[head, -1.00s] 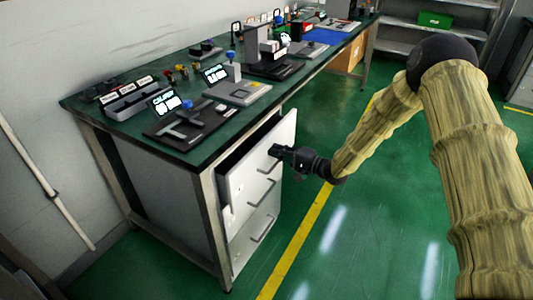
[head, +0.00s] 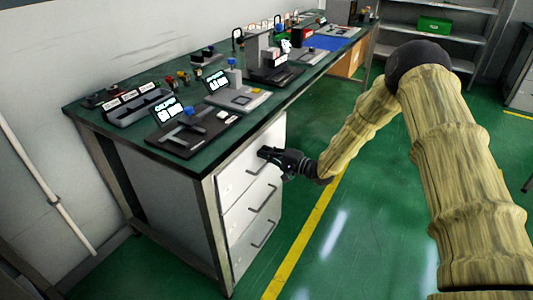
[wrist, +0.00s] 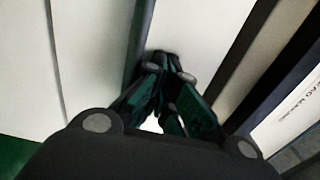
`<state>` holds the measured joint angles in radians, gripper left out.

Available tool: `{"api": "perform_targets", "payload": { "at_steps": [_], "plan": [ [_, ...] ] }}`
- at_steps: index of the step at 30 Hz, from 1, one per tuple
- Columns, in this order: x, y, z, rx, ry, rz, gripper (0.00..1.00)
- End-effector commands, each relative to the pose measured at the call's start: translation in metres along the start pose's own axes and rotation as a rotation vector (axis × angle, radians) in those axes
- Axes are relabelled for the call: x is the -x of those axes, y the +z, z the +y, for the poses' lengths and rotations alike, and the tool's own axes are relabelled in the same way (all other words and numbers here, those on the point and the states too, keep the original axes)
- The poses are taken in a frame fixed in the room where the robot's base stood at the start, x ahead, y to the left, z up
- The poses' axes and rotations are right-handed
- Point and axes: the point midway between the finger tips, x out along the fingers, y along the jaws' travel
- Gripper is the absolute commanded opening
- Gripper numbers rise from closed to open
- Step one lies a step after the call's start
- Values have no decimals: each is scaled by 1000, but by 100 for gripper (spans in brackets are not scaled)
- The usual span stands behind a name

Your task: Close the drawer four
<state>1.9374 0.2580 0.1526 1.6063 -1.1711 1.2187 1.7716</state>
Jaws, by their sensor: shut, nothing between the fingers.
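The white drawer unit under the green-topped bench has several drawers with bar handles, and no number is readable on them. Its top drawer (head: 240,172) now sits about flush with the fronts below in the head view. My gripper (head: 264,152) is at the top drawer's front, by its handle, with the fingers shut and empty. In the wrist view my gripper (wrist: 166,66) points at a white drawer front (wrist: 205,30), close to a dark handle bar. Whether the fingertips touch the front or the handle cannot be told.
The bench top (head: 100,112) overhangs just above the drawers and carries several fixtures and small displays. A bench leg (head: 213,235) stands left of the drawers. The green floor (head: 345,235) to the right is clear. A shelf with a green box (head: 434,24) stands behind.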

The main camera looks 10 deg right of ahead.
Motion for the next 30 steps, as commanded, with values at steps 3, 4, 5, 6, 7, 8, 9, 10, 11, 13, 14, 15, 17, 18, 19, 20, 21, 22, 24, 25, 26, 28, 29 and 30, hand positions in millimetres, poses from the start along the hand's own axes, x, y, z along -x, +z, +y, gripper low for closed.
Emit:
{"api": "perform_targets", "payload": {
  "at_steps": [3,4,5,6,7,8,9,10,11,13,14,15,17,18,19,20,21,22,24,25,26,28,29,30],
  "plan": [
    [4,-1,-4,1,-4,-1,0],
    [8,-1,-4,1,-4,-1,0],
    [12,-2,-4,0,-4,-1,0],
    [17,-3,-4,0,-4,-1,0],
    [22,-4,-4,-1,-3,-1,0],
    [27,-5,-4,-1,-2,0,0],
    [33,-6,-4,-1,-2,0,0],
    [38,-6,-4,-1,-2,0,0],
    [44,-6,-2,-1,-2,0,0],
    [57,-6,-1,-1,-3,-1,0],
    [63,-6,-1,-1,-3,-1,0],
    [70,-6,-1,0,-2,0,0],
    [82,-6,-1,-1,-2,0,0],
    [89,-6,-1,-2,-3,-1,0],
    [94,-6,-1,-1,-3,-1,0],
    [99,-6,-1,-1,-2,0,0],
    [105,-6,-1,-1,-2,0,0],
    [110,-6,-1,-2,-2,-1,0],
    [117,-5,-1,-1,-1,-3,0],
    [120,-5,-1,-1,-2,-3,0],
    [123,-6,-1,0,-2,-3,0],
    [128,-6,-1,0,-2,-3,0],
    [130,-6,-1,0,-2,-3,0],
    [132,-5,-1,0,-2,-3,0]
  ]
}}
